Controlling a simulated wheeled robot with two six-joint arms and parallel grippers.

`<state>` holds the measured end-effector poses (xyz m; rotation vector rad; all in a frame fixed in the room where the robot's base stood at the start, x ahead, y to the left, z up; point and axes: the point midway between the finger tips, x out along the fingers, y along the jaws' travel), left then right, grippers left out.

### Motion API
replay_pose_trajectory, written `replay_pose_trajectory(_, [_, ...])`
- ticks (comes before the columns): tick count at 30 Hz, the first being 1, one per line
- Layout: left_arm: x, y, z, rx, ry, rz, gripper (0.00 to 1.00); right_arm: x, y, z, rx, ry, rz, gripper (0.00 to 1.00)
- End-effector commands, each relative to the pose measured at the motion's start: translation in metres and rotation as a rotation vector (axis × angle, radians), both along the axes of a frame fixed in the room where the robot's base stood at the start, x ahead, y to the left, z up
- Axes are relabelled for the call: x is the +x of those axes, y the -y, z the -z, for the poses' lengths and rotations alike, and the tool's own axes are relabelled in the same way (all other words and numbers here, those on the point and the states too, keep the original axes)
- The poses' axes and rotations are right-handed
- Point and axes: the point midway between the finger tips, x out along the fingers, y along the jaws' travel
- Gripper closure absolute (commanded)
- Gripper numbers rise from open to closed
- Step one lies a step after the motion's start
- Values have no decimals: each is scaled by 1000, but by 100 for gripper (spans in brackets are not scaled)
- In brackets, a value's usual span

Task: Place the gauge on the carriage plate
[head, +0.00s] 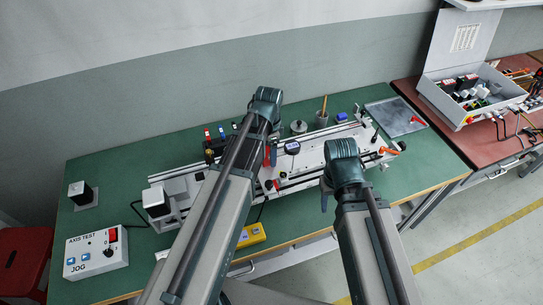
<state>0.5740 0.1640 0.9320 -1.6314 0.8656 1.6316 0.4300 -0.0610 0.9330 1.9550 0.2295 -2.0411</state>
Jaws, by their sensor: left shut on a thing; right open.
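My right gripper (325,196) is open and empty, pointing down at the front edge of the rail assembly, right of the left gripper.
The rail assembly (155,179) spans the green bench (115,165). A jog box (95,252) stands at front left, a yellow device (251,235) at the front edge. A cup (322,119), a blue block (342,117) and a grey panel (396,117) are behind. Orange-handled levers (389,150) are at right.

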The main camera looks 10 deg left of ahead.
Motion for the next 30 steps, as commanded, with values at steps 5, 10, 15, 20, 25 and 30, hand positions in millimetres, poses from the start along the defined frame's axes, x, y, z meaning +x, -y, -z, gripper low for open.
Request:
replay_pose_trajectory(5, [0, 0, -2, 0, 0, 0, 100, 0, 0, -2, 0, 0, 0, 50])
replay_pose_trajectory(10, [0, 0, 3, 0, 0, 0, 100, 0, 0, 3, 0, 0, 0, 50])
replay_pose_trajectory(15, [0, 0, 1, 0, 0, 0, 0, 0, 0, 1, 0, 0, 0, 50])
replay_pose_trajectory(20, [0, 0, 1, 0, 0, 0, 0, 0, 0, 1, 0, 0, 0, 50])
replay_pose_trajectory(25, [0, 0, -2, 0, 0, 0, 0, 0, 0, -2, 0, 0, 0, 50])
replay_pose_trajectory(30, [0, 0, -14, 0, 0, 0, 0, 0, 0, -14, 0, 0, 0, 50])
